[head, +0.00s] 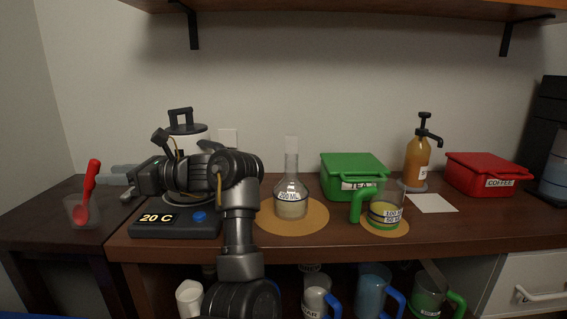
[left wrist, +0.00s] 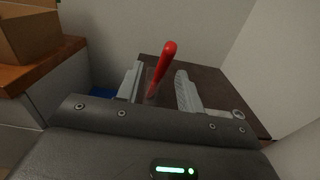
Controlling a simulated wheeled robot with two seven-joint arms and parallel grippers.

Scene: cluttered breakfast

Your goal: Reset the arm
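My left gripper (head: 118,174) reaches to the left over the kettle base in the head view. Its grey fingers point toward the red spoon. In the left wrist view the two fingers (left wrist: 160,80) stand apart with nothing held between them. The red spoon (head: 90,178) stands tilted in a clear cup (head: 77,210) on the dark side table at the left. It also shows in the left wrist view, where the red spoon (left wrist: 163,66) appears beyond the gap between the fingers. My right gripper is not in view.
A kettle base marked 20 C (head: 165,226) sits under my left arm, with the kettle (head: 182,124) partly hidden behind. A flask (head: 291,192), green tea box (head: 352,170), measuring mug (head: 386,210), syrup pump bottle (head: 417,160) and red coffee box (head: 487,172) stand to the right. Mugs fill a lower shelf.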

